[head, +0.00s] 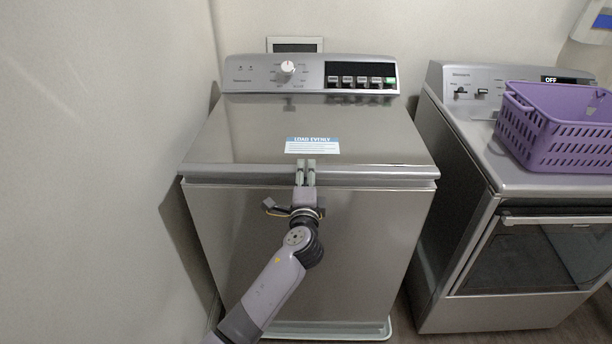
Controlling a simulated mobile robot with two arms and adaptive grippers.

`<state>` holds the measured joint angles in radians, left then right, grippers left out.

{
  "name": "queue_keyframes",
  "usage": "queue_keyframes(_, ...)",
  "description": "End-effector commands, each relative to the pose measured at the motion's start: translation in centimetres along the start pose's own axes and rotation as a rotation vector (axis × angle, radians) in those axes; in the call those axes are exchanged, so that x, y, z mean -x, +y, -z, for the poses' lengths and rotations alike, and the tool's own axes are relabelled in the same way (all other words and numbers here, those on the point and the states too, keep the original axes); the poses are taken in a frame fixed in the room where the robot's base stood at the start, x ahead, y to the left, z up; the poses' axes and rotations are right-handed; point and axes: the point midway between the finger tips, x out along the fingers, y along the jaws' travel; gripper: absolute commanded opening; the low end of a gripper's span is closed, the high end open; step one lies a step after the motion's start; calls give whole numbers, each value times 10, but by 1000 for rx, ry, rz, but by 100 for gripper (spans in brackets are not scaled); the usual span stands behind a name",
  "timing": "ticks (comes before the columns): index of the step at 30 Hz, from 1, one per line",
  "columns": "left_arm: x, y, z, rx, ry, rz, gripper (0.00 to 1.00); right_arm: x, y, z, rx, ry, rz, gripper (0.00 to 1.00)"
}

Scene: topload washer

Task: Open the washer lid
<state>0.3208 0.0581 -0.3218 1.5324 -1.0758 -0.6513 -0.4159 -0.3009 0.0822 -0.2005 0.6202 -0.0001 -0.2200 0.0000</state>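The topload washer stands in the middle of the head view. Its grey metal lid (245,140) is down and looks shut, with a blue and white label (312,145) near its front edge. My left gripper (306,165) is at the middle of the lid's front edge, just below the label. Its two fingertips point up and overlap the edge in the picture, with a narrow gap between them. Nothing shows held in that gap. I cannot tell whether the fingers touch the lid. My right gripper is not in view.
The washer's control panel (310,74) with a white knob stands behind the lid. A wall (90,150) is close on the left. On the right stands a dryer (455,200) with a purple basket (565,150) on top. A narrow gap separates the machines.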

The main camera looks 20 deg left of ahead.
Motion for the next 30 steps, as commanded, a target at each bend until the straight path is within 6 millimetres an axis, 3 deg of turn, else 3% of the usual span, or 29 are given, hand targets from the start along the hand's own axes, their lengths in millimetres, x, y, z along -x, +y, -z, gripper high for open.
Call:
queue_keyframes(8,-1,0,0,0,0,0,37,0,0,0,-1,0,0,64)
queue_keyframes(24,-1,0,0,0,0,-1,1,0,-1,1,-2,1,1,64)
queue_keyframes(30,-1,1,0,0,0,-1,0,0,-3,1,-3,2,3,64)
